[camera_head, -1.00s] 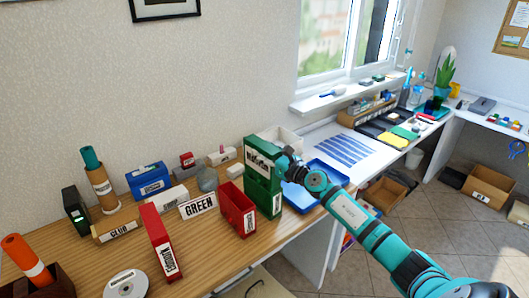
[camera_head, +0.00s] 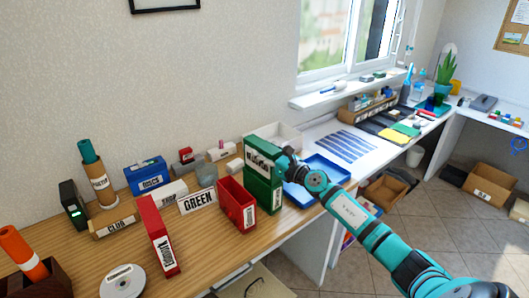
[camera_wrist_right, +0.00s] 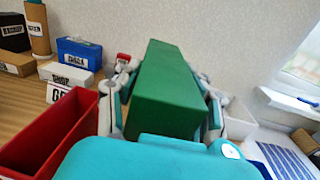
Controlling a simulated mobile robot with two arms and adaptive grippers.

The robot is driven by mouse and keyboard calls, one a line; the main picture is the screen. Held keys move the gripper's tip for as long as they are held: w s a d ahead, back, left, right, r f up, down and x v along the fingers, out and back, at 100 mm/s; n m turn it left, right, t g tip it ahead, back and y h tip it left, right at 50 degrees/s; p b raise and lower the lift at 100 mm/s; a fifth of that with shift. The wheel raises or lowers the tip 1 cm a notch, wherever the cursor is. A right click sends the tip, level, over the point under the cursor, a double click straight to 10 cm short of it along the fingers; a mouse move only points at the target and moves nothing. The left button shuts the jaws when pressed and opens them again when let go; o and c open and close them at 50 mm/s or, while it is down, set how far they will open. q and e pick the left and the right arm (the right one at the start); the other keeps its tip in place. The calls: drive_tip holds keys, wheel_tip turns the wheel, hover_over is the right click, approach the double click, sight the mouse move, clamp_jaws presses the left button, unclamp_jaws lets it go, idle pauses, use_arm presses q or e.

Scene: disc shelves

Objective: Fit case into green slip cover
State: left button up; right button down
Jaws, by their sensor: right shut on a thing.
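The green case (camera_head: 264,158), with a white label, is upright in my right gripper (camera_head: 284,163). In the right wrist view the case (camera_wrist_right: 168,88) sits between the two fingers, which close on its sides. The green slip cover (camera_head: 260,192), with a white label, stands upright on the wooden table directly below the case. The case's lower part appears to be inside the cover, with its upper part above the rim; how deep it sits is hidden. In the wrist view the case hides the cover. My left gripper is in neither view.
An open red slip cover (camera_head: 237,205) stands just left of the green one. A GREEN sign (camera_head: 198,200), a red case (camera_head: 158,236) and a disc (camera_head: 122,281) are farther left. A blue tray (camera_head: 318,181) and a white bin (camera_head: 275,139) are close to the right and behind.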

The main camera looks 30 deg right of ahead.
drive_tip(key=shift+f+b, duration=2.15)
drive_tip(key=shift+f, duration=0.05)
drive_tip(key=c, duration=0.7)
unclamp_jaws()
drive_tip(key=shift+r, duration=0.1)
drive_tip(key=s, duration=0.4)
drive_tip(key=s+d, duration=0.1)
drive_tip(key=s, duration=0.7)
drive_tip(key=shift+d, duration=0.3)
